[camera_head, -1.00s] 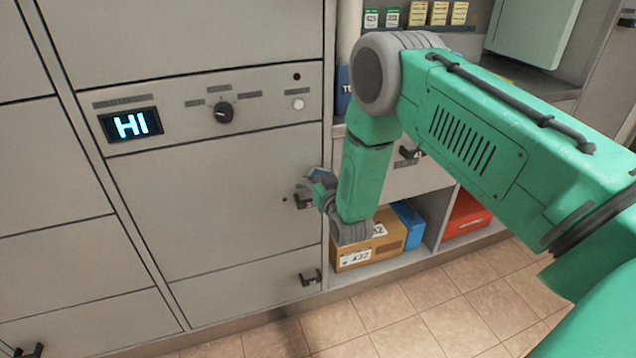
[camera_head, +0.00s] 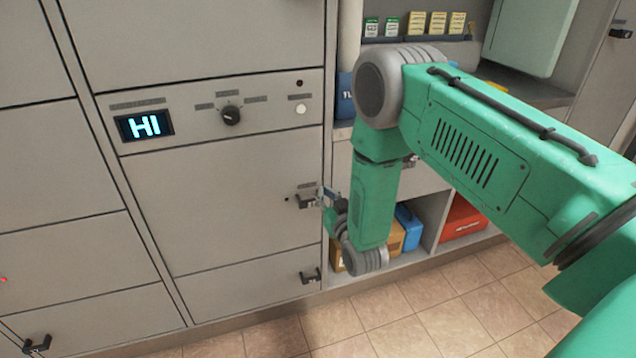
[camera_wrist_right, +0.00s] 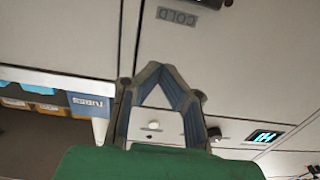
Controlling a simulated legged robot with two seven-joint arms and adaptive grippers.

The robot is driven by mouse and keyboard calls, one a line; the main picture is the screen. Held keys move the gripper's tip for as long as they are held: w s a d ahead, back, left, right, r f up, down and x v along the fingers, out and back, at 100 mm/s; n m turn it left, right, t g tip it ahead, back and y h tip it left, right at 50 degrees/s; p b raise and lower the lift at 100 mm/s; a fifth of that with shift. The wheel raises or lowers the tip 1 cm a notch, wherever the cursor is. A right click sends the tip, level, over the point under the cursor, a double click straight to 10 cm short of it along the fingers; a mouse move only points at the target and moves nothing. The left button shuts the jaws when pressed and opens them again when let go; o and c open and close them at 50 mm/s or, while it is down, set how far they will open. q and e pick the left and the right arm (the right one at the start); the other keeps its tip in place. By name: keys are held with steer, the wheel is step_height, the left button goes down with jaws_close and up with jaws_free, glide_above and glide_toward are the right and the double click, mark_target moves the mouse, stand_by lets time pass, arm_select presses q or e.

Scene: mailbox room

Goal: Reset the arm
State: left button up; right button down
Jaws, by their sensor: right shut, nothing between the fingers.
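My right arm is green and comes in from the right in the head view. Its gripper (camera_head: 326,196) is small there, just right of the black handle (camera_head: 308,197) on the grey locker door (camera_head: 225,200). I cannot tell whether it touches the handle. In the right wrist view the gripper (camera_wrist_right: 160,68) has its blue-padded fingers bowed, with the tips together and nothing held. My left gripper is out of view.
The locker panel has a lit "HI" display (camera_head: 145,125), a black knob (camera_head: 231,115) and a white button (camera_head: 301,109). A cardboard box (camera_head: 396,238), a blue box (camera_head: 408,222) and a red box (camera_head: 463,217) sit on the low shelf. The tiled floor (camera_head: 400,335) is clear.

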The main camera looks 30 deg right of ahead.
steer(key=s+a+f+n+g+y+p, duration=0.1)
steer(key=s+a+f+g+y+p, duration=0.2)
steer(key=s, duration=0.6)
steer(key=s+a+f+n+g+p, duration=0.1)
steer(key=s+a+f+g, duration=0.35)
steer(key=s, duration=0.35)
steer(key=s+a+f+n+g+p, duration=0.1)
steer(key=s+g, duration=0.8)
steer(key=s, duration=1.2)
steer(key=shift+s+a+f+y+p, duration=0.2)
steer(key=shift+s+a+y+p, duration=0.2)
steer(key=shift+a, duration=0.1)
steer(key=shift+g, duration=0.25)
